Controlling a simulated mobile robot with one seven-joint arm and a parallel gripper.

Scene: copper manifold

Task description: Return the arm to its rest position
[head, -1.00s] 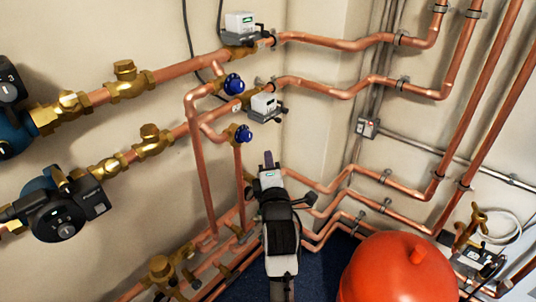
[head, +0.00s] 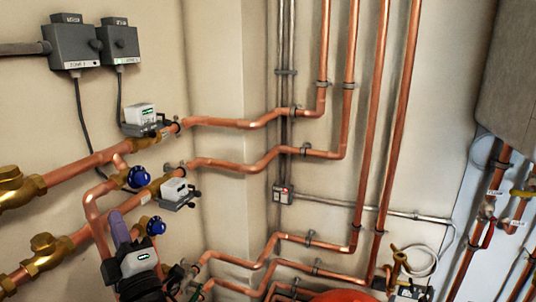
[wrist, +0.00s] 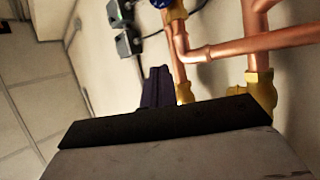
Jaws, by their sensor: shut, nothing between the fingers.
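My gripper (head: 120,228) is at the lower left of the head view, its dark purple fingers pointing up and its white and black body below. It is shut with nothing in it. The fingers overlap the lower copper pipe branch in the picture, close to a blue valve knob (head: 156,226); the gap between them cannot be told. In the wrist view the shut fingers (wrist: 156,88) show as a dark block beside copper pipe (wrist: 178,60) and a brass fitting (wrist: 255,92). Much of my arm is out of the head view.
White valve actuators (head: 141,115) (head: 174,190) sit on the copper pipes left of the wall corner. Grey boxes (head: 73,43) with cables hang above. A red vessel (head: 340,296) shows at the bottom edge. Copper risers (head: 366,130) fill the right wall. A grey tank (head: 508,75) hangs far right.

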